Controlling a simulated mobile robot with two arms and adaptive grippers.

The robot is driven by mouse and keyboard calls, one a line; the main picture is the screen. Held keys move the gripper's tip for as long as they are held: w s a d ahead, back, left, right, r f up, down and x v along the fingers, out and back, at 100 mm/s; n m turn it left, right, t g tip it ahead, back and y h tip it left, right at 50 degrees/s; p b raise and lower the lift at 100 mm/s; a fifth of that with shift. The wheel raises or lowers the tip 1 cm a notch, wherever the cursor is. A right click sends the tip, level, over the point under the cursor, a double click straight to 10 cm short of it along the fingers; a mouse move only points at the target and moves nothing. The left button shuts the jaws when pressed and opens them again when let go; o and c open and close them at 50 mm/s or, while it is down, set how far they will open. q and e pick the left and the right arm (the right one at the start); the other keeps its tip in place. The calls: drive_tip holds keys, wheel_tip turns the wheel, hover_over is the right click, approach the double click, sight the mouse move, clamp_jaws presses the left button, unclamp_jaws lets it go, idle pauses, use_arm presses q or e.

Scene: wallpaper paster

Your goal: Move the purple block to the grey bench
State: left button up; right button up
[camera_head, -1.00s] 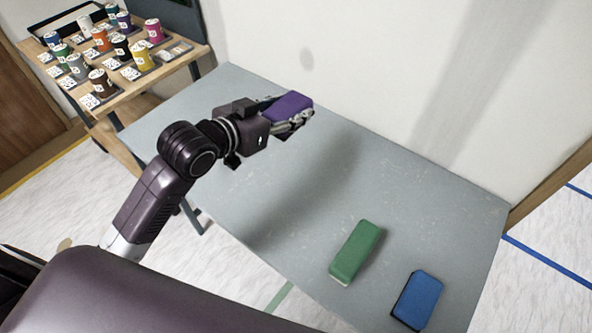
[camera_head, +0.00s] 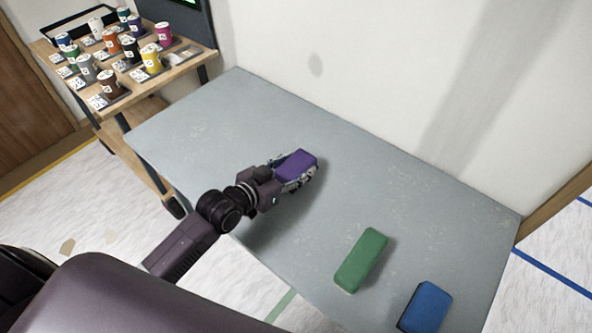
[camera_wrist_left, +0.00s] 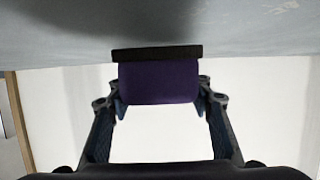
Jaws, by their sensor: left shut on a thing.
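The purple block (camera_head: 296,165) is between the fingers of my left gripper (camera_head: 298,178), over the middle of the grey bench (camera_head: 215,125). My left gripper is shut on the block. The left wrist view shows the purple block (camera_wrist_left: 158,82) with a dark strip along its edge, held between the two fingers, with the grey bench surface (camera_wrist_left: 60,35) close beyond it. I cannot tell whether the block touches the bench top. My right gripper is not in view.
A green block (camera_head: 361,261) and a blue block (camera_head: 426,306) lie on the bench at the near right. A wooden cart (camera_head: 190,53) with several coloured cups stands at the back left. A white wall (camera_head: 400,90) runs behind the bench. The bench's back left is clear.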

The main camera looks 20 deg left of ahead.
use_arm(q)
drive_tip(key=shift+f, duration=0.85)
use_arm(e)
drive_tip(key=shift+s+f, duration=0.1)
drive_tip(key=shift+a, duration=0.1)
use_arm(q)
drive_tip(key=shift+f, duration=0.15)
drive_tip(key=o, duration=1.2)
drive_tip(key=shift+o, duration=0.2)
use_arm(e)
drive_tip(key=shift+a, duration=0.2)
